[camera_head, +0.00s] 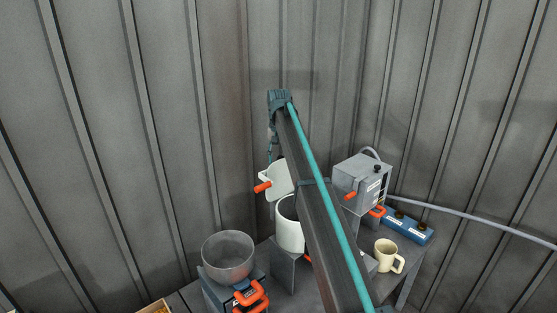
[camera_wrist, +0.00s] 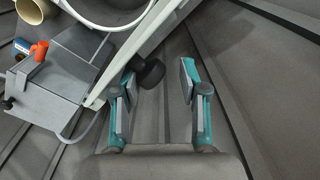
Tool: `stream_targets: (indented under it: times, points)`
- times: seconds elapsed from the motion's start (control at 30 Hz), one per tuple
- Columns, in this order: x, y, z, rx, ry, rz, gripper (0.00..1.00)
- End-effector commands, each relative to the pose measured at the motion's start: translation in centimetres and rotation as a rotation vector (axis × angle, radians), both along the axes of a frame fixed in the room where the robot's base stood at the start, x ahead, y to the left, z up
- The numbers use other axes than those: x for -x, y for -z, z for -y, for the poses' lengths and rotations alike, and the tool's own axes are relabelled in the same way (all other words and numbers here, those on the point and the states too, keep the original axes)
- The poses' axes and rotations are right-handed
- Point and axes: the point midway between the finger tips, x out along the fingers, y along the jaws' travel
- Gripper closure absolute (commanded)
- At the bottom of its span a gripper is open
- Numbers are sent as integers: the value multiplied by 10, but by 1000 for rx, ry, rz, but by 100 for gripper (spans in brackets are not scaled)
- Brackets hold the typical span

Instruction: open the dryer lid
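The dryer is a white, open-topped cylinder (camera_head: 289,226), partly hidden behind my arm in the head view. Its white lid (camera_head: 279,178), with an orange handle (camera_head: 262,187), stands raised and tilted above the cylinder. In the wrist view, the dryer's rounded white rim (camera_wrist: 112,22) is at the top, with a long pale edge that looks like the lid (camera_wrist: 138,47) running diagonally. My gripper (camera_wrist: 157,76) is open. A dark rounded knob (camera_wrist: 150,73) shows between its fingers, nearer the left one; contact cannot be told. My arm hides the gripper's fingers in the head view.
A grey box (camera_head: 361,183) with a hose stands right of the dryer; it also shows in the wrist view (camera_wrist: 58,82). A cream mug (camera_head: 386,254) and blue switch block (camera_head: 408,228) are farther right. A grey bowl (camera_head: 228,256) stands left. Corrugated walls (camera_head: 225,100) close the back.

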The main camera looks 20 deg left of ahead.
Motion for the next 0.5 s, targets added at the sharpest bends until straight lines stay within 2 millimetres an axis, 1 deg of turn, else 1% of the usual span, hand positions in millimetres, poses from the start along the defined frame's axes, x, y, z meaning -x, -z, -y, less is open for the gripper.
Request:
stream_targets:
  times: [0.03, 0.17, 0.4, 0.5]
  points:
    - [1, -8, -3, -4, -2, -1, 61]
    - [0, -27, -3, -4, -3, 0, 61]
    - [-1, -73, -2, -2, -2, 0, 61]
    - [-1, -89, -2, -1, -2, -1, 61]
